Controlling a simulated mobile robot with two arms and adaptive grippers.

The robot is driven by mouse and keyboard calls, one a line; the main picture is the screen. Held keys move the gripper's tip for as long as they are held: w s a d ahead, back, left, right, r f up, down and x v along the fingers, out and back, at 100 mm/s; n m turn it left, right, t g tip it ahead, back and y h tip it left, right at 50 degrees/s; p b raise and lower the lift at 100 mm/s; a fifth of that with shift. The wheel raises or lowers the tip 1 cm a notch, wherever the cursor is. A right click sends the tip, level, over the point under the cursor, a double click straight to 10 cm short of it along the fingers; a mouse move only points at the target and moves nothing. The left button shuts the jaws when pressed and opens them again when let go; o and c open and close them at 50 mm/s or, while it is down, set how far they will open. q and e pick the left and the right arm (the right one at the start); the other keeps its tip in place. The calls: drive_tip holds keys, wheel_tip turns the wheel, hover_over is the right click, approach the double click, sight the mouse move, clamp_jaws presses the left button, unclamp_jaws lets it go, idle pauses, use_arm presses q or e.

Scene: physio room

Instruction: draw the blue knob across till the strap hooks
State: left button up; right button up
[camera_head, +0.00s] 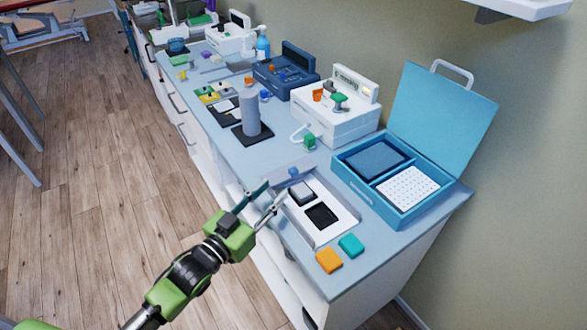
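A small blue knob (293,171) sits on a pale grey strip at the near side of the blue-grey counter, just behind a white tray. I cannot clearly make out the strap or a hook for it at this size. My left gripper (275,189) reaches in from the lower left. Its two fingers are spread apart with nothing seen between them. The fingertips are a little to the lower left of the knob and appear apart from it. My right gripper is not in view.
The white tray (335,220) holds a grey block and a black recess. An orange block (329,261) and a teal block (351,245) lie in front. An open blue case (406,215) stands right; a white device (335,125) and grey cylinder (251,117) stand behind.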

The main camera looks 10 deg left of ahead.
sight(291, 173)
use_arm(q)
drive_tip(key=p+x, duration=0.1)
drive_tip(key=x, duration=0.9)
drive_tip(key=shift+w+f, duration=0.1)
clamp_jaws()
